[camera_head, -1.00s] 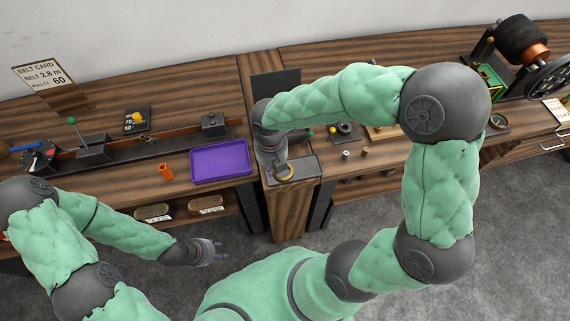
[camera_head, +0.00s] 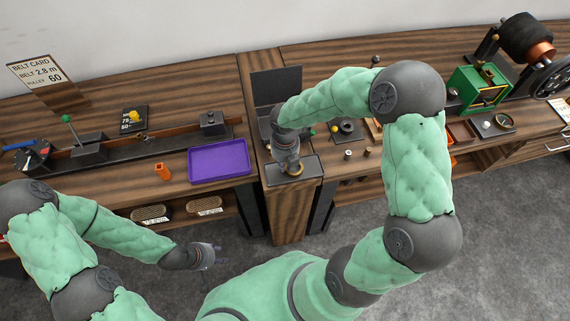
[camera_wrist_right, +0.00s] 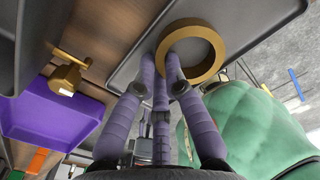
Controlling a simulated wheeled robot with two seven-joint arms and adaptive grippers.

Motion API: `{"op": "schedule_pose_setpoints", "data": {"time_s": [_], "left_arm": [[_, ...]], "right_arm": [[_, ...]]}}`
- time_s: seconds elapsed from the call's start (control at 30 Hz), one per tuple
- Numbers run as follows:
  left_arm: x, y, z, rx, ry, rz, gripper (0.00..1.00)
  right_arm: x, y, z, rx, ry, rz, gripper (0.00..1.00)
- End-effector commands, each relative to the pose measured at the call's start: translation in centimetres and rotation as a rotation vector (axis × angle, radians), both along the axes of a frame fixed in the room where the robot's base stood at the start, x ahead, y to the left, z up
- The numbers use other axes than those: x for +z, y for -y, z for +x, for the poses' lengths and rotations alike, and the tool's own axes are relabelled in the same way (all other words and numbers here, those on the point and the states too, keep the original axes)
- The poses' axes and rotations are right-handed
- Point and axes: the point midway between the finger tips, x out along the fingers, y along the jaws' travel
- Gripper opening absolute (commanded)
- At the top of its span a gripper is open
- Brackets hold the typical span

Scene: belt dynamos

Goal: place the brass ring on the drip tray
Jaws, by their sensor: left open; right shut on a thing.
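The brass ring (camera_wrist_right: 222,50) is held at the fingertips of my right gripper (camera_wrist_right: 165,62), with a finger reaching into its hole. In the head view the ring (camera_head: 297,173) shows small below my right gripper (camera_head: 290,163), over the dark grey drip tray (camera_head: 311,166). The drip tray (camera_wrist_right: 128,72) lies behind the ring in the wrist view. I cannot tell whether the ring touches the tray. My left gripper (camera_head: 207,256) is open and empty, low in front of the left bench.
A purple tray (camera_head: 218,160) and an orange piece (camera_head: 163,171) lie left of the drip tray. A brass tap-like fitting (camera_wrist_right: 68,75) is close to the tray. A dark upright panel (camera_head: 277,86) stands behind. Small parts and a green machine (camera_head: 478,90) occupy the right bench.

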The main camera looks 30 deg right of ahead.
Motion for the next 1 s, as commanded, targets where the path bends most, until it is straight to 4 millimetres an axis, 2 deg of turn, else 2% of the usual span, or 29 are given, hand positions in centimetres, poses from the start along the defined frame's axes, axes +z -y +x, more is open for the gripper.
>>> {"op": "schedule_pose_setpoints", "data": {"time_s": [0.3, 0.33, 0.37, 0.73, 0.87, 1.0], "left_arm": [[0.0, 0.0, 0.0, 0.0, 0.0, 0.0, 0.43], [-0.1, 0.0, 0.0, 0.0, 0.0, 0.0, 0.43], [0.0, 0.0, 0.0, 0.0, 0.0, 0.0, 0.43], [0.1, 0.0, 0.0, 0.0, 0.0, 0.0, 0.43], [0.5, 0.0, 0.0, 0.0, 0.0, 0.0, 0.43], [1.3, 0.0, 0.0, 0.0, 0.0, 0.0, 0.43]], "right_arm": [[-0.2, 0.0, 0.0, 0.0, 0.0, 0.0, 0.0], [-0.2, 0.0, 0.0, 0.0, 0.0, 0.0, 0.14], [-0.2, 0.0, 0.0, 0.0, 0.0, 0.0, 0.22], [0.1, 0.0, 0.0, 0.0, 0.001, -0.001, 0.22], [1.3, 0.0, 0.0, 0.0, 0.001, -0.001, 0.22], [3.8, -0.1, 0.0, 0.001, 0.003, -0.001, 0.22]]}}
